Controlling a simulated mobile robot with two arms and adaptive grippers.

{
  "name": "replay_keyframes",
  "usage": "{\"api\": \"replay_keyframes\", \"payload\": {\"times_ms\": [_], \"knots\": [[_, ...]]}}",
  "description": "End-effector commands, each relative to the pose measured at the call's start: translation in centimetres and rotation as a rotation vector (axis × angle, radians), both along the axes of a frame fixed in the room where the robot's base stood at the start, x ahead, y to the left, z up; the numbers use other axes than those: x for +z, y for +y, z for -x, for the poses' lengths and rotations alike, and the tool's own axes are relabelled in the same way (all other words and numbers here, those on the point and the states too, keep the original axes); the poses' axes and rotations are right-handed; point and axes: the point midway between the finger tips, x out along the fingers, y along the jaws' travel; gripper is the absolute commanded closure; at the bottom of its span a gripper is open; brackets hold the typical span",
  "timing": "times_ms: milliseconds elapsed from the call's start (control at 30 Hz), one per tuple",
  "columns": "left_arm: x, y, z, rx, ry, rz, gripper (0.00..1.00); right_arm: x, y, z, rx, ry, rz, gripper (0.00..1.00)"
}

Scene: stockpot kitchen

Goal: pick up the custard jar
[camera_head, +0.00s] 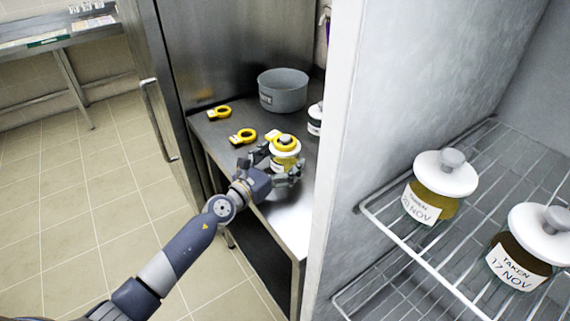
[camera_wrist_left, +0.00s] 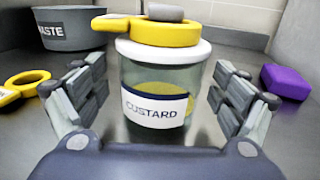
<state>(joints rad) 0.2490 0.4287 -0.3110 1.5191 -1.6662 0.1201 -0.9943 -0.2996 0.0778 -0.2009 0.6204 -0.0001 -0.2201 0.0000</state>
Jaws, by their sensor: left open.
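The custard jar (camera_wrist_left: 155,95) stands upright on the steel counter in the left wrist view. It is clear glass with yellow contents low inside, a white lid, and a label reading CUSTARD. A yellow ring tag (camera_wrist_left: 150,30) sits around the grey knob on its lid. In the head view the jar (camera_head: 285,160) is partly hidden by my gripper. My left gripper (camera_head: 284,177) is open, with one finger on each side of the jar. Gaps show between the fingers and the glass in the left wrist view. My right gripper is not in view.
A grey WASTE pot (camera_head: 283,92) stands behind on the counter (camera_head: 215,135). Yellow ring tags (camera_head: 243,136) lie nearby. A white-lidded jar (camera_head: 315,119) is partly hidden by the wall panel. A purple block (camera_wrist_left: 286,82) lies right. Dated jars (camera_head: 440,187) stand on a wire shelf (camera_head: 395,235).

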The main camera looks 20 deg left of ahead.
Motion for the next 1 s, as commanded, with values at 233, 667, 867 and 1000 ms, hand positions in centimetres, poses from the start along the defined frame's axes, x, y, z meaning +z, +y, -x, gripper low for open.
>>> {"api": "replay_keyframes", "payload": {"times_ms": [233, 667, 867, 1000], "knots": [[0.03, -0.72, -1.63, -0.001, 0.000, 0.001, 0.10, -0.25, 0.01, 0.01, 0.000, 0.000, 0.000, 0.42], [0.04, -0.69, -1.59, -0.001, 0.000, 0.000, 0.67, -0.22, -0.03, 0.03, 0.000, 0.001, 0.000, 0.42], [0.29, -0.65, -1.65, 0.000, -0.004, 0.001, 0.72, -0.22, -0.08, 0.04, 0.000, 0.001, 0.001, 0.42], [0.38, -0.64, -1.64, 0.000, -0.004, 0.001, 0.72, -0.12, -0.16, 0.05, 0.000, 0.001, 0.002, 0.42]]}}
